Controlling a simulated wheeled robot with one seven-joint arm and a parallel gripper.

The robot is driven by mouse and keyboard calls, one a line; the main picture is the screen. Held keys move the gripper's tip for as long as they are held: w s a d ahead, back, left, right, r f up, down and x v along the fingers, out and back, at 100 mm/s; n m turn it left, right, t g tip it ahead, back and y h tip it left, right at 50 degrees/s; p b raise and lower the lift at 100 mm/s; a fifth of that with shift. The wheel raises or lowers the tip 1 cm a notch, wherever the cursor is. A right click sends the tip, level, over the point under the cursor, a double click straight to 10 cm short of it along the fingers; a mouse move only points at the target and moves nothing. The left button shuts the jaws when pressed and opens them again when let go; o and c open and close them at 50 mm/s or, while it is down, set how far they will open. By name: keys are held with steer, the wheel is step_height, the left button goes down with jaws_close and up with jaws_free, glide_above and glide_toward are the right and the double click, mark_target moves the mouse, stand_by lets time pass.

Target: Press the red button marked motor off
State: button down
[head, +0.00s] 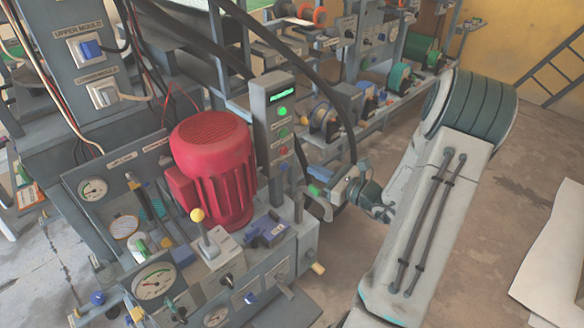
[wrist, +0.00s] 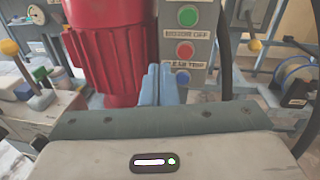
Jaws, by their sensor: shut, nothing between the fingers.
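The red button (wrist: 186,50) sits on a grey control column (wrist: 204,60), under a label that reads like "motor off". In the head view the red button (head: 283,151) is small, on the column's front. A green button (wrist: 188,16) is above it and a blue button (wrist: 182,78), labelled "clear trip", is below it. My gripper (wrist: 158,72) shows as two blue fingers, shut together and empty. In the picture its tips are left of and below the red button. In the head view my gripper (head: 320,175) is right of the column. Contact with the panel cannot be told.
A large red motor (wrist: 103,50) stands just left of the fingers. A yellow-knobbed lever (head: 198,215) and a blue part (head: 265,232) are on the bench below. A dark cable (head: 345,110) hangs right of the column. Reels and shelves stand behind; floor is open at right.

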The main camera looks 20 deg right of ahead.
mark_target(286, 147)
steer(key=d+f+m+h, duration=0.1)
steer(key=d+f+m+t+h, duration=0.1)
steer(key=d, duration=0.1)
steer(key=shift+w+d+f, duration=0.15)
steer(key=shift+d+f, duration=0.05)
steer(key=shift+w+b, duration=0.15)
steer(key=shift+b, duration=0.15)
steer(key=b+x, duration=0.4)
steer(key=x, duration=0.8)
steer(key=shift+w+a+r, duration=0.1)
steer(key=shift+w+a, duration=0.1)
steer(key=shift+w, duration=0.1)
steer(key=shift+w+a+r, duration=0.1)
steer(key=shift+w+a, duration=0.1)
steer(key=shift+w, duration=0.3)
steer(key=shift+d, duration=0.1)
